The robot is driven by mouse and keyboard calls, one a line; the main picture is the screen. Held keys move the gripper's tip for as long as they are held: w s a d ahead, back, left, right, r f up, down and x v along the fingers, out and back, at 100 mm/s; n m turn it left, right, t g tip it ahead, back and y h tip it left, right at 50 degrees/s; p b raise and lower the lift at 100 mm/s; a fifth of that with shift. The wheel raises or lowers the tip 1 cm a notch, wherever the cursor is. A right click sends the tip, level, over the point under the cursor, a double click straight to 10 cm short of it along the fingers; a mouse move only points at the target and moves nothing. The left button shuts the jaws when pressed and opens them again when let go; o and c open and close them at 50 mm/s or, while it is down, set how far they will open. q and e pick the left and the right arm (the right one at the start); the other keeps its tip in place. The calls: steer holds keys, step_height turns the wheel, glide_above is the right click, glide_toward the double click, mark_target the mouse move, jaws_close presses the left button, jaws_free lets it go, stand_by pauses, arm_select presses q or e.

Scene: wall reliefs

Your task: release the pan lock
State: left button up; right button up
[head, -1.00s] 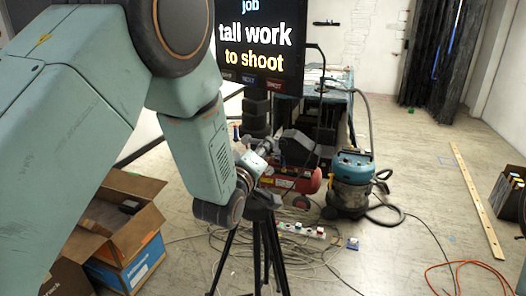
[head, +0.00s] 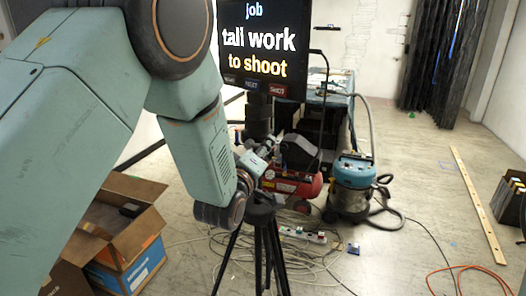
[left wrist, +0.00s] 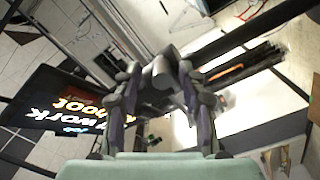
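My left gripper (head: 282,146) is at the height of the tripod's top, seen small against dark clutter. In the left wrist view its two fingers (left wrist: 160,80) stand apart, one on each side of a grey rounded part (left wrist: 163,70) with darker parts below it. I cannot tell whether the fingers touch that part. I cannot make out the pan lock for certain. My right gripper is not in view.
A dark screen (head: 262,70) reads "job tall work to shoot" behind the tripod. A red compressor (head: 295,183) and a teal vacuum (head: 352,178) stand behind. Cables (head: 200,255) and a power strip (head: 303,235) lie around the tripod. An open cardboard box (head: 125,222) is at left.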

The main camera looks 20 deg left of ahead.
arm_select(q)
steer(key=shift+f, duration=0.1)
steer(key=shift+s+d, duration=0.1)
steer(key=shift+s, duration=0.1)
steer(key=s, duration=1.1)
steer(key=shift+s+a, duration=0.3)
steer(key=shift+s, duration=0.05)
